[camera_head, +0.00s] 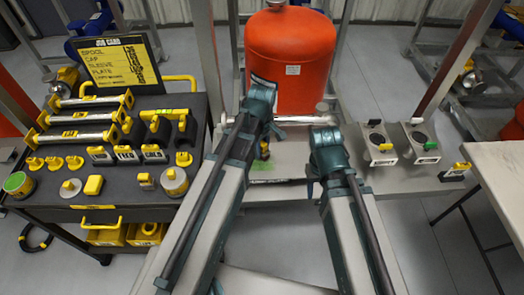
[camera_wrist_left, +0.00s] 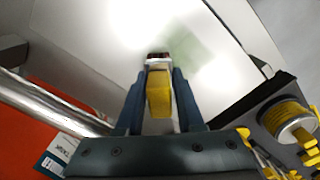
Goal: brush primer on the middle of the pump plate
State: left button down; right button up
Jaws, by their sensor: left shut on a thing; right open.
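My left gripper (camera_head: 264,140) is shut on a brush with a yellow handle (camera_wrist_left: 159,92). In the head view my arm hides most of the brush. In the left wrist view its dark tip (camera_wrist_left: 158,56) is over the pale pump plate (camera_wrist_left: 105,25), beside a faint green patch (camera_wrist_left: 190,48); I cannot tell if the tip touches. In the head view the green patch (camera_head: 262,167) lies on the plate (camera_head: 288,168) below the gripper. My right gripper (camera_head: 312,185) is open, right of the patch, its fingers mostly hidden by the arm.
A red tank (camera_head: 290,60) stands behind the plate, with a metal pipe (camera_head: 300,119) in front. Two grey fixtures (camera_head: 377,143) sit to the right. A dark cart (camera_head: 60,205) with yellow-handled parts, a green-topped tin (camera_head: 18,184) and a sign stands left. A pale table (camera_head: 500,165) is far right.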

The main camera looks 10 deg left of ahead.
aim_at(267, 164)
pick_arm(q)
jog(key=shift+w, duration=0.15)
jog(key=shift+w+a+f, duration=0.1)
jog(key=shift+w+a, duration=0.15)
jog(key=shift+w, duration=0.5)
jog(key=shift+w+a, duration=0.2)
jog(key=shift+w, duration=0.5)
jog(key=shift+d, duration=0.15)
jog(key=shift+w+d, duration=0.2)
jog(key=shift+d, duration=0.45)
jog(key=shift+s+d, duration=0.25)
jog(key=shift+s, duration=0.6)
jog(key=shift+s+d, duration=0.2)
jog(key=shift+s, duration=0.6)
jog(key=shift+s, duration=0.1)
jog(key=shift+s+d, duration=0.25)
jog(key=shift+s, duration=0.5)
jog(key=shift+s+d, duration=0.2)
jog(key=shift+s, duration=0.55)
